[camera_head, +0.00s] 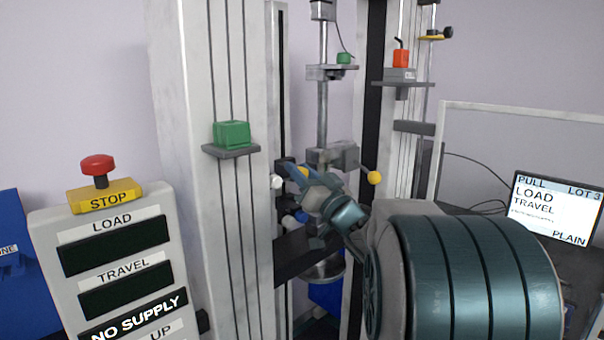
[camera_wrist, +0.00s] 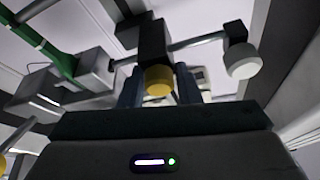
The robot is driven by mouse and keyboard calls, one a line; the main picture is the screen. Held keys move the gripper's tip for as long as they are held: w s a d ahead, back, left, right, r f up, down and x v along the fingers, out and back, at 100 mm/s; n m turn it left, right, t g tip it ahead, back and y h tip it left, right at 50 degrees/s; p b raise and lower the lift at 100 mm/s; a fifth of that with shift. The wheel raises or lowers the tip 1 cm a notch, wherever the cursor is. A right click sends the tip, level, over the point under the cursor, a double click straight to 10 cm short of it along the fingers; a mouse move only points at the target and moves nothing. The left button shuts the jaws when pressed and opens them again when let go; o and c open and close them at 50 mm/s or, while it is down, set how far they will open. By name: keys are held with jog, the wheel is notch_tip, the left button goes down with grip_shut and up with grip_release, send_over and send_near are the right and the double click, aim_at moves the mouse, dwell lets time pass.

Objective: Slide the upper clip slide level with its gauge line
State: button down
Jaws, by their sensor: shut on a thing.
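My gripper (camera_head: 306,180) is at the middle of the testing frame, beside its dark inner rail. In the wrist view its two dark blue fingers (camera_wrist: 159,86) are shut on a yellow knob (camera_wrist: 158,80) below a black block (camera_wrist: 154,42). This looks like the upper clip slide. In the head view the yellow knob (camera_head: 303,172) shows only as a small patch at the fingers. A white knob (camera_wrist: 242,62) stands on a rod to the right of the black block; a white knob (camera_head: 276,182) shows left of my gripper in the head view. I cannot make out the gauge line.
A grey clamp with a yellow ball knob (camera_head: 374,178) sits close to the right of my gripper. A green block (camera_head: 232,134) rests on a bracket of the left column. A control panel with a red stop button (camera_head: 98,165) stands at left, a screen (camera_head: 556,208) at right.

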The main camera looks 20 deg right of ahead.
aim_at(302, 211)
jog(key=shift+f+b, duration=2.7)
jog(key=shift+b, duration=0.35)
jog(key=shift+r, duration=0.1)
jog(key=c, duration=1.2)
grip_release()
jog(key=shift+d, duration=0.1)
jog(key=b+v, duration=0.3)
jog(key=v, duration=1)
jog(key=shift+s+d+b, duration=0.1)
jog(key=shift+s+b, duration=0.25)
jog(key=shift+s, duration=0.05)
